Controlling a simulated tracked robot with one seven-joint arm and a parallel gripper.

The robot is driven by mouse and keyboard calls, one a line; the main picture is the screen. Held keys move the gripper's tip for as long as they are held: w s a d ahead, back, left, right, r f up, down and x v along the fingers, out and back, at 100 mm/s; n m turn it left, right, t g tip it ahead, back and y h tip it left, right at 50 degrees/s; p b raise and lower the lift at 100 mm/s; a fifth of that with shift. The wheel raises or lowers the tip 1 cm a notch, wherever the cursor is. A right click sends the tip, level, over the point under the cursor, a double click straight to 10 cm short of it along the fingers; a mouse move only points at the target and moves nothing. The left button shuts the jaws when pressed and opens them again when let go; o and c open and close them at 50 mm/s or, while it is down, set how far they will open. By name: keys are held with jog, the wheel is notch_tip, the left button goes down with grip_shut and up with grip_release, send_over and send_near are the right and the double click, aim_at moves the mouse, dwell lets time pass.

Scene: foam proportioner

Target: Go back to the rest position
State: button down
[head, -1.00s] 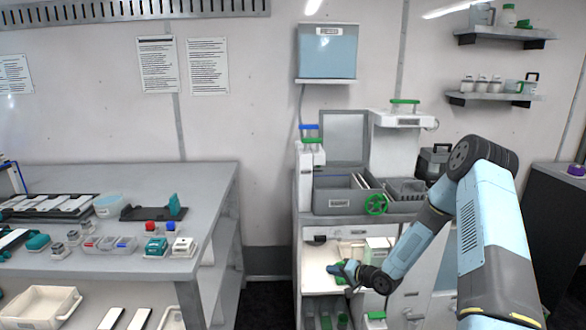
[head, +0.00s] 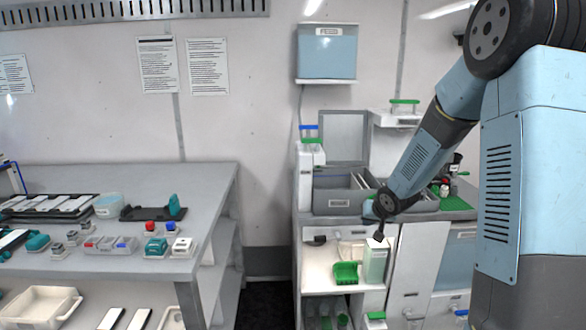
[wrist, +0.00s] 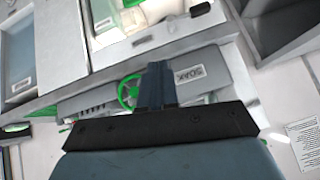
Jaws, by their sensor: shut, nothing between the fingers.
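My gripper (head: 379,237) hangs from my blue arm in front of the foam proportioner cabinet at the right, just above a pale bottle-like container (head: 375,262) in the cabinet's open bay. I cannot tell whether it touches that container. In the wrist view my gripper's fingers (wrist: 157,72) are together with nothing between them. Behind them are a green handwheel (wrist: 129,92) and a grey box labelled SOAK (wrist: 190,75). My arm hides part of the cabinet top in the head view.
A green basket (head: 346,273) sits in the open bay. A grey workbench (head: 215,190) with small parts stands at the left, and a white bin (head: 40,304) is on its lower shelf. A blue-fronted box (head: 327,52) hangs on the wall. A dark floor gap separates bench and cabinet.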

jog(key=s+d+r+h, duration=0.2)
jog(key=s+r+h, duration=0.1)
jog(key=s+r, duration=1.15)
jog(key=s+a+r+g, duration=0.1)
jog(key=s+r, duration=0.2)
jog(key=s, duration=0.8)
jog(key=s+a+r+n+g+y, duration=0.1)
jog(key=s+r, duration=0.3)
jog(key=s, duration=0.8)
jog(key=shift+a+g, duration=0.3)
jog(key=c, duration=1.8)
grip_release()
jog(key=shift+r, duration=0.1)
